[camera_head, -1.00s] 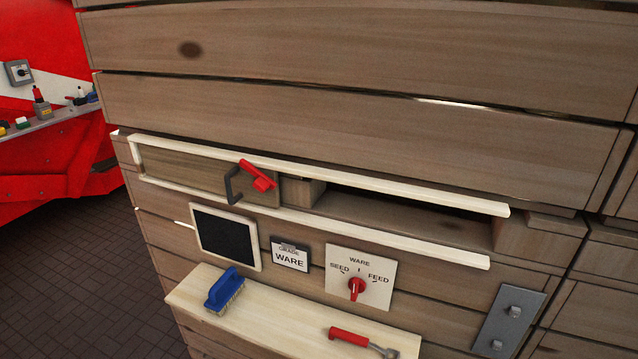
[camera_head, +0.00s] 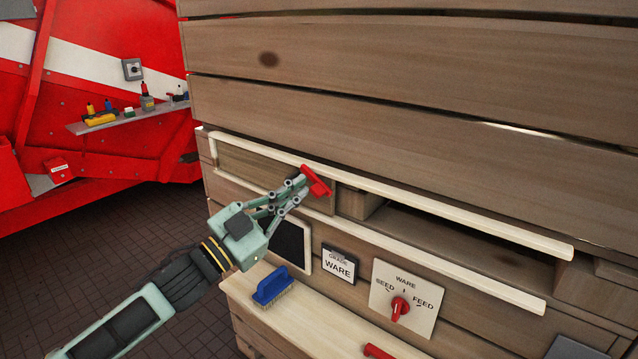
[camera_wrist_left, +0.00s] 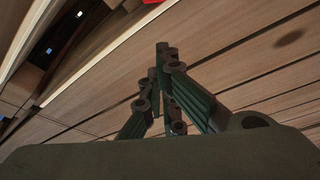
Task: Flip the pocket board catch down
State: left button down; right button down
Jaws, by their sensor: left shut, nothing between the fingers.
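The red catch (camera_head: 316,181) sits on the upper pale rail at the right end of the sliding pocket board (camera_head: 247,162). It is tilted, its upper end leaning left. My left gripper (camera_head: 301,180) is shut and empty, its fingertips right beside the left side of the catch; I cannot tell whether they touch. The gripper hides the board's dark handle. In the left wrist view the closed fingers (camera_wrist_left: 163,50) point at the wooden planks, and a bit of red shows at the top edge. My right gripper is not in view.
The open slot (camera_head: 450,230) lies right of the board. Below are a slate (camera_head: 291,246), a WARE card (camera_head: 339,265), a dial plate (camera_head: 405,297) and a shelf (camera_head: 330,322) with a blue brush (camera_head: 271,287). A red machine (camera_head: 100,60) stands at left.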

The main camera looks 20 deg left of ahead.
pick_arm(q)
jog(key=p+x, duration=0.3)
jog(key=x, duration=0.5)
jog(key=a+f, duration=0.1)
jog(key=f, duration=0.1)
jog(key=a+f, duration=0.1)
jog(key=shift+f+p, duration=0.35)
jog(key=shift+f+m, duration=0.3)
jog(key=shift+m, duration=0.3)
jog(key=w+a+f+m+g, duration=0.1)
jog(key=a+f+m+g, duration=0.2)
jog(key=m, duration=1)
jog(key=shift+w+a+f+g+h, duration=0.35)
jog(key=shift+f+g, duration=0.45)
jog(key=shift+f, duration=0.85)
jog(key=shift+s, duration=0.15)
jog(key=shift+d, duration=0.1)
